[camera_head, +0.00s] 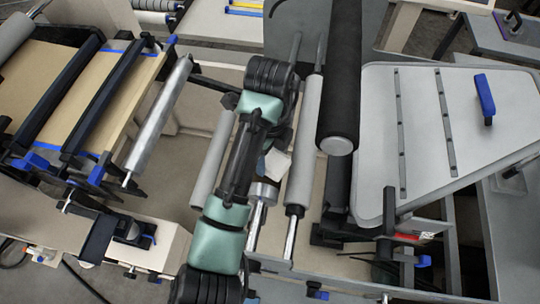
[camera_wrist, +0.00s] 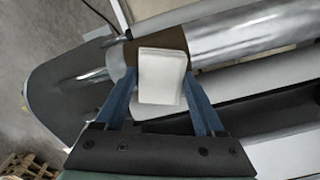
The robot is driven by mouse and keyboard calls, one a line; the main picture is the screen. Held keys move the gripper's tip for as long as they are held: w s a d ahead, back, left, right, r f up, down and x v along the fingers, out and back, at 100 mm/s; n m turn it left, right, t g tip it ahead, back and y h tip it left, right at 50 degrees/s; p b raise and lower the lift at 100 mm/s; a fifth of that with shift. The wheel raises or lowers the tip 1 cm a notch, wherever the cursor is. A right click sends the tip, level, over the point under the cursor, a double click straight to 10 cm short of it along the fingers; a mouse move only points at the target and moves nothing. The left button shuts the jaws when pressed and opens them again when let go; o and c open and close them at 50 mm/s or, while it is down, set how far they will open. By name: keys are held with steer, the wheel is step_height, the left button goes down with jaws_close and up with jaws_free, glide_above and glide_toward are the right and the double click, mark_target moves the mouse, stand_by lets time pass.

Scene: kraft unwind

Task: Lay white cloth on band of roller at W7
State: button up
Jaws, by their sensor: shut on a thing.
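The white cloth (camera_wrist: 162,78) is between the blue fingertips of my gripper (camera_wrist: 159,82) in the wrist view, and the gripper is shut on it. It also shows as a pale patch (camera_head: 276,163) beside my arm in the head view. A shiny metal roller (camera_wrist: 245,35) lies behind the cloth in the wrist view, with a brown band (camera_wrist: 122,62) around it near its left end. The cloth overlaps the band in the picture and hides part of it. I cannot tell whether they touch. No W7 label is readable.
A grey roller (camera_head: 303,140) and a thick black roller (camera_head: 340,80) stand to the right of my arm. A grey slotted panel (camera_head: 425,130) with a blue handle (camera_head: 484,95) lies further right. Brown web (camera_head: 100,100) with dark bars is at left.

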mark_target(270, 158)
steer(key=shift+w+f, duration=0.1)
steer(key=shift+f, duration=0.2)
steer(key=shift+f, duration=0.1)
steer(key=o, duration=1.5)
steer(key=shift+c, duration=0.2)
step_height(270, 158, up, 12)
steer(key=p, duration=0.5)
